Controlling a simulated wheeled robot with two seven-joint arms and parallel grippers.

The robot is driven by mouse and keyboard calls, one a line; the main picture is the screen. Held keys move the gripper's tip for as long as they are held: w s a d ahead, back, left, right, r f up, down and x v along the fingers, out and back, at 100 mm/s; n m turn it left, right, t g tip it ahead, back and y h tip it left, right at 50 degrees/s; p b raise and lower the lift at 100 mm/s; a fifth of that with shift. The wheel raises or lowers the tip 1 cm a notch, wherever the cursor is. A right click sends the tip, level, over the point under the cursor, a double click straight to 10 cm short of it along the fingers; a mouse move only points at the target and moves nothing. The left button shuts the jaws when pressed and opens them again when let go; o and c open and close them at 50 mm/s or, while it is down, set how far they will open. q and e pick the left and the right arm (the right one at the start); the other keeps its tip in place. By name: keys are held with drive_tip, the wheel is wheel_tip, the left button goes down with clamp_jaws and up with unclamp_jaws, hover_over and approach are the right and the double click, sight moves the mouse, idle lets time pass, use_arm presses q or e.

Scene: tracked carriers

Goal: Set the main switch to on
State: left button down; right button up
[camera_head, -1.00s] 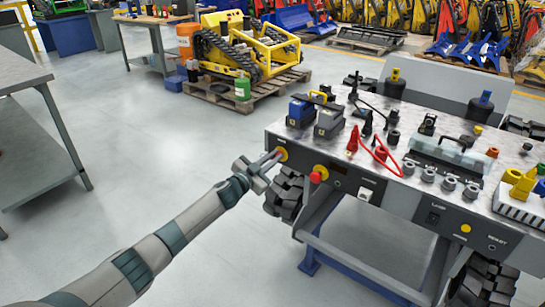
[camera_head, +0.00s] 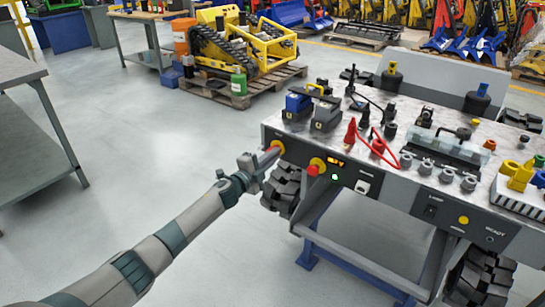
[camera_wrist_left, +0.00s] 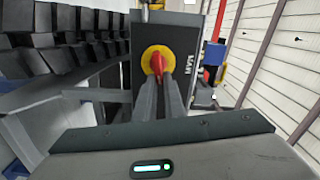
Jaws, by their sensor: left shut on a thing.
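The main switch, a red handle on a yellow disc (camera_head: 278,147), is on the left end of the carrier's dark front panel (camera_head: 300,153). In the left wrist view the red handle (camera_wrist_left: 157,64) stands near upright, slightly tilted, before its yellow disc, with "MAIN" lettered beside it. My left gripper (camera_head: 265,161) reaches it from the lower left. Its fingers (camera_wrist_left: 161,84) are shut on the handle and hide its lower part. An orange display (camera_head: 337,162) and a green lamp (camera_head: 335,177) are lit on the panel. My right gripper is out of view.
A red button on a yellow base (camera_head: 315,167) sits just right of the switch. Black track (camera_head: 284,188) lies below the panel. Batteries, red clips and a cable crowd the worktop (camera_head: 345,132).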

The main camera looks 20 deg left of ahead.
use_arm(q)
drive_tip(key=shift+f+m, duration=0.3)
drive_tip(key=shift+m, duration=0.9)
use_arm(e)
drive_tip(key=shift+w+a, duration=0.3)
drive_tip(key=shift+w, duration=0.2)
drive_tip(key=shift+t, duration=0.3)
use_arm(q)
drive_tip(key=c, duration=1.8)
unclamp_jaws()
drive_tip(key=shift+c, duration=0.2)
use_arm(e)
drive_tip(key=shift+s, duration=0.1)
